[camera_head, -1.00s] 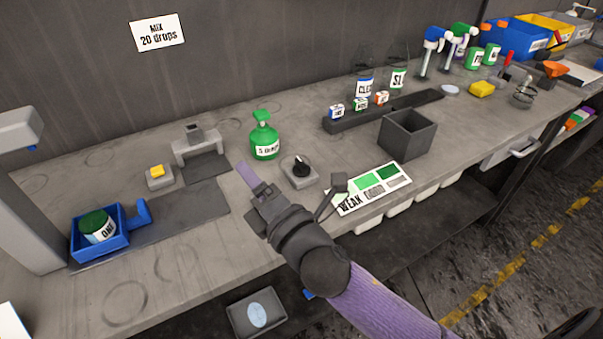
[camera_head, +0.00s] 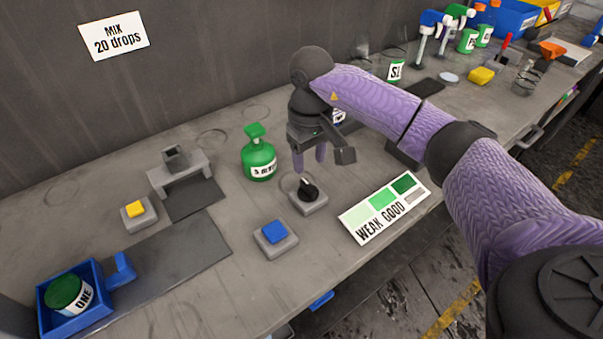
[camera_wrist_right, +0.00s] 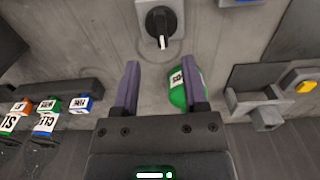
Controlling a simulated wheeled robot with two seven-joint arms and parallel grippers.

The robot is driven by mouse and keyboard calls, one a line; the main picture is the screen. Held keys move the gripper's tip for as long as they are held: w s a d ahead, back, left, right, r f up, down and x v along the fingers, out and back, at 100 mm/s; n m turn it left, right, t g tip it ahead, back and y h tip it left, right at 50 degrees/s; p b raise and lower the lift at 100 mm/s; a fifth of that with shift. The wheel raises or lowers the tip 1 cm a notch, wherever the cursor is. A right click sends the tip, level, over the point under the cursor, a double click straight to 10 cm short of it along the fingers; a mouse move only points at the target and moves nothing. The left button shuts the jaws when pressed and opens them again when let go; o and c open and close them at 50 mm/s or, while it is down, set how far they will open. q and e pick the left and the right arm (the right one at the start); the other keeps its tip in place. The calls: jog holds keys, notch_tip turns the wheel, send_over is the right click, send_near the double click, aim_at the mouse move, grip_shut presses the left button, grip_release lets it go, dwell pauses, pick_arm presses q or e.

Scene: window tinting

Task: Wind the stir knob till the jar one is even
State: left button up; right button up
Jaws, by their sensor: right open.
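The stir knob (camera_head: 307,190) is a black dial with a pale pointer mark on a grey block, right of the green bottle. In the right wrist view the knob (camera_wrist_right: 159,27) lies beyond the fingertips, roughly between their lines. My right gripper (camera_head: 309,160) points down just above and behind the knob, open and apart from it; its two purple fingers show in the wrist view (camera_wrist_right: 153,72). The jar labelled ONE (camera_head: 68,293), with a green lid, sits in a blue tray (camera_head: 108,305) at the far left. Its contents are hidden. My left gripper is not in view.
A green bottle (camera_head: 259,158) stands close left of the gripper. A blue button (camera_head: 274,231) and a yellow button (camera_head: 136,209) sit on grey blocks. A WEAK/GOOD colour card (camera_head: 362,222) lies right of the knob. A grey stand (camera_head: 180,175) is at left.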

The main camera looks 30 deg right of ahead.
aim_at(308, 184)
notch_tip(308, 184, down, 7)
jog(key=shift+r+b, duration=0.15)
jog(key=shift+b, duration=0.3)
grip_shut()
